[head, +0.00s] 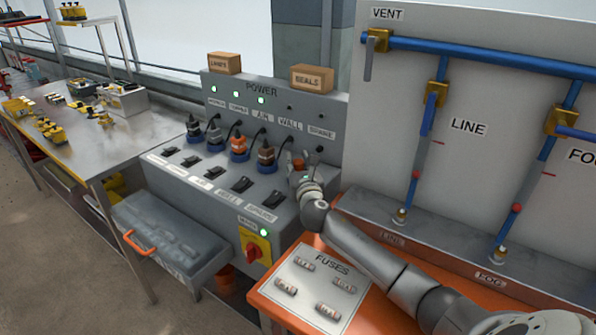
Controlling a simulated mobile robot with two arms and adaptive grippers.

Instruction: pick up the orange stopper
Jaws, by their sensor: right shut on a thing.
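A small orange piece, which looks like the orange stopper (298,163), shows at the tips of my right gripper (296,167). The gripper is shut on it, at the right end of the row of sockets on the grey power box (222,92), below the rightmost label. The fingers hide part of the stopper. I cannot tell whether it still sits in a socket or is clear of it. My right arm reaches in from the lower right. My left gripper is not in view.
Several plugs with cables, one an orange plug (238,146), stand left of the gripper. Black switches line the sloped front. A fuse board (318,283) lies below my arm. A pipe panel (470,60) rises on the right, and a metal table (110,150) stands left.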

